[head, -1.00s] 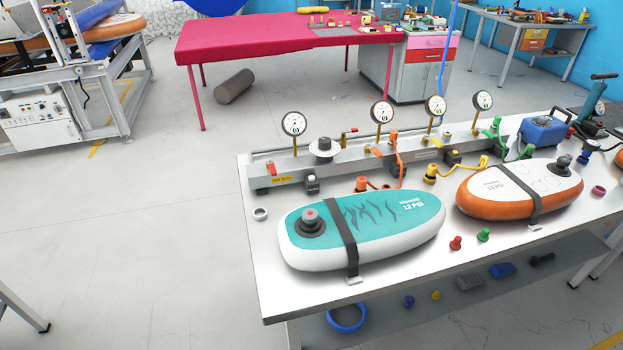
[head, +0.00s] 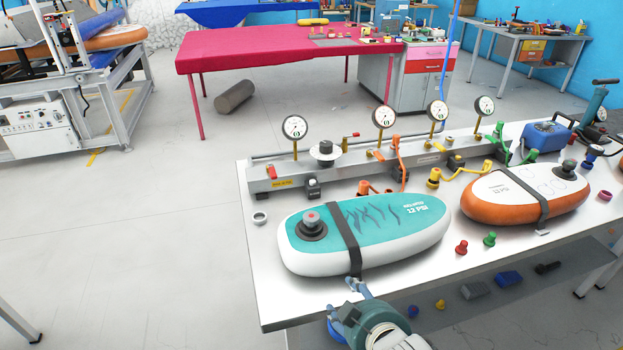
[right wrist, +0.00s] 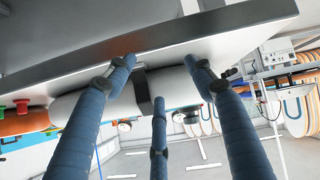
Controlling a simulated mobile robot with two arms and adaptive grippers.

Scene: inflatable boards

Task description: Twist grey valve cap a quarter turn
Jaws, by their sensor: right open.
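A teal and white board (head: 385,225) lies on the white table, with a dark strap across it. My right gripper (head: 350,298) is at the table's front edge, below the strap and apart from both caps. In the right wrist view its three blue fingers (right wrist: 158,75) are spread and empty, facing the table edge and the strap (right wrist: 141,90). My left gripper is out of view.
A rail with several gauges (head: 385,162) and a grey knob on a white disc (head: 325,150) runs along the table's back. Small red (head: 461,248) and green (head: 489,239) caps lie in front of the boards. A lower shelf holds loose parts. The table's left front corner is clear.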

